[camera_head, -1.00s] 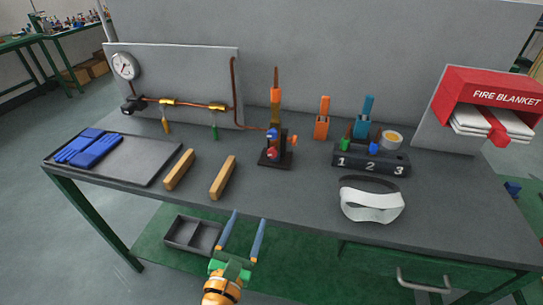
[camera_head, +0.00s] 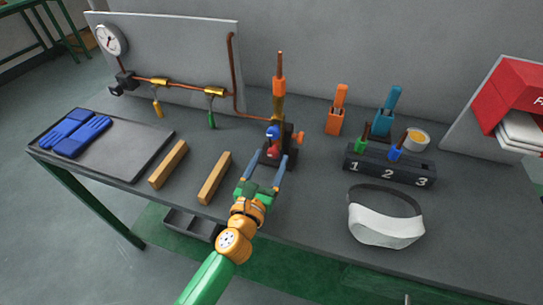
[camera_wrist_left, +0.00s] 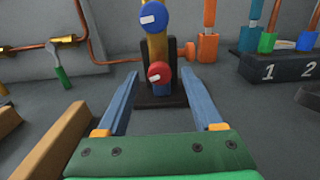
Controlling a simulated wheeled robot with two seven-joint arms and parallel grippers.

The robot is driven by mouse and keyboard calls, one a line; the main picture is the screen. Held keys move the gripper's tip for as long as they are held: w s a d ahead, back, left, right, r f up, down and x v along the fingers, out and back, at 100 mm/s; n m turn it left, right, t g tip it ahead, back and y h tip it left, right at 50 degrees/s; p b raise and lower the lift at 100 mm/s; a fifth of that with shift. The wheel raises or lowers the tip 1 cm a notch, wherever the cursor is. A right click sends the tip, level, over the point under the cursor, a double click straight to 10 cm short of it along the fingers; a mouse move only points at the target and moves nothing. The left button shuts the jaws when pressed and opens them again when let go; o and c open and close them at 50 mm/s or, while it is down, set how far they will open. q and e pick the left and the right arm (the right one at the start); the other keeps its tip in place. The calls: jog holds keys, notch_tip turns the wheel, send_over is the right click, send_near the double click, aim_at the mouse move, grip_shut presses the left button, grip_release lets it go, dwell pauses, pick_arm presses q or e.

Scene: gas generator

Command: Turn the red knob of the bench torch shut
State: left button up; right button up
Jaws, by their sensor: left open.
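The bench torch (camera_head: 278,110) stands upright on a dark base near the middle of the bench. Its red knob (camera_wrist_left: 159,72) faces my left wrist camera, below a blue knob (camera_wrist_left: 153,17). In the head view the red knob (camera_head: 274,150) shows just beyond my left gripper (camera_head: 267,158). The left gripper is open and empty, its blue fingers spread to either side of the red knob's line. In the wrist view the fingertips lie left and right of the knob, apart from it. How far short of it they are, I cannot tell. My right gripper is not in view.
Two wooden blocks (camera_head: 214,178) lie left of the gripper. A tray (camera_head: 130,148) with blue gloves lies at far left.

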pick_arm(q)
jog(key=shift+w+d+f, duration=0.15)
jog(key=shift+w+d, duration=0.1)
jog(key=shift+w, duration=0.45)
jog(key=shift+s, duration=0.1)
jog(key=c, duration=0.4)
jog(key=shift+a, duration=0.1)
grip_shut()
